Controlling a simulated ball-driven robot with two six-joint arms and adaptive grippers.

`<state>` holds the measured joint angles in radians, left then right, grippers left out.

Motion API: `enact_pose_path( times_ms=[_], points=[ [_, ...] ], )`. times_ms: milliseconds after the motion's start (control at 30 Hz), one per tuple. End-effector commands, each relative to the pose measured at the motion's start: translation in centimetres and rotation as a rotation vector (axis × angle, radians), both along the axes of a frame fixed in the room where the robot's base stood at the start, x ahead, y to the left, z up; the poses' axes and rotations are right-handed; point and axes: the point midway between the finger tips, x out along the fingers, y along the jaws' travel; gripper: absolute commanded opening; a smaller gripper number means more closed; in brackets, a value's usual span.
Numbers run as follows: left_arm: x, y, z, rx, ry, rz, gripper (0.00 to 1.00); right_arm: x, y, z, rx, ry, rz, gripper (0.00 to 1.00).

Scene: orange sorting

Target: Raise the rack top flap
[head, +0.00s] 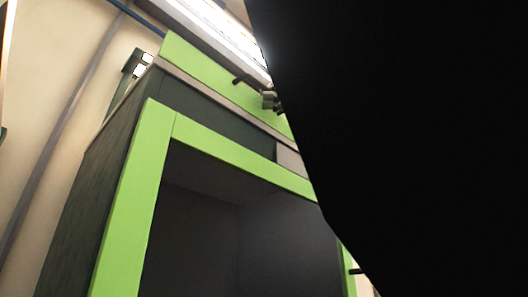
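The rack (140,185) fills the middle of the head view, dark-sided with a bright green front frame around a dark open compartment. A green panel (205,72), which looks like the top flap, stands along the rack's upper edge. A small dark handle-like piece (240,79) sticks out from it. My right gripper (269,99) shows only as a small dark part by the panel's right portion. The rest is hidden behind a large black shape, so I cannot tell its opening or whether it touches the panel. My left gripper is out of view.
The black shape, very close to the camera, covers the right half of the view and hides the rack's right side. A bright lamp strip (215,30) runs above the rack. A pale wall (45,70) with a grey pipe lies at the left.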

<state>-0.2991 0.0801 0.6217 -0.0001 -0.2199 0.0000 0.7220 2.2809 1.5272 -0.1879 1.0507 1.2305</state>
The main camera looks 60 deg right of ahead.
Motion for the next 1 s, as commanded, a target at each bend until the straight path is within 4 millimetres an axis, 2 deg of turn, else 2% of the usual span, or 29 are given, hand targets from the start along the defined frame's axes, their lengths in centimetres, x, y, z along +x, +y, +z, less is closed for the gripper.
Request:
enact_pose_path(
  times_ms=[33,100,367,467,800,1000],
  points=[
    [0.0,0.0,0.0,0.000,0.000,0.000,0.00,0.0,0.0,0.0,-0.001,0.000,0.000,0.27],
    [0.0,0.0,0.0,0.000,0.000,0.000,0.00,0.0,0.0,-0.1,-0.002,0.002,0.001,0.34],
    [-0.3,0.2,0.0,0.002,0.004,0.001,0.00,0.0,0.0,-0.2,-0.006,0.004,0.003,0.34],
    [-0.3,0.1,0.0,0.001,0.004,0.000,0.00,-0.7,-0.4,0.0,-0.005,0.003,0.003,0.34],
    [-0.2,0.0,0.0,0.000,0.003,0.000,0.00,-6.7,-4.1,1.1,-0.004,0.000,0.001,0.34],
    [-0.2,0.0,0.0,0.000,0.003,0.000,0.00,-9.3,-5.8,1.5,-0.004,0.002,0.001,0.34]
  ],
)
